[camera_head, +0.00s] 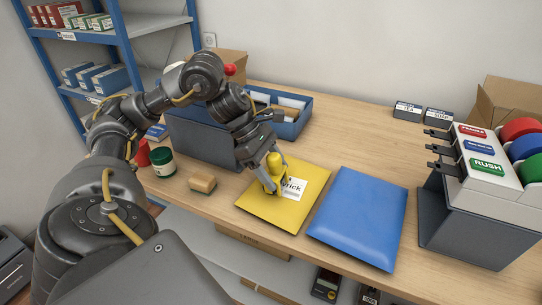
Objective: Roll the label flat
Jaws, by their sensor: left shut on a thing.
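A yellow parcel (258,207) lies flat on the counter. A white label (296,186) with black print ending in "rick" is on it, toward its right side. My left gripper (271,183) is over the parcel at the label's left part, shut on a yellow tool (275,163), likely the roller. The fingers and tool hide part of the label, and I cannot tell whether the tool touches it. My right gripper is not in view.
A blue parcel (358,215) lies to the right on the wooden counter (345,140). A label dispenser (490,170) stands at the far right. A wooden block (202,183) and a green jar (163,161) are on the left. A blue tray (290,126) stands behind.

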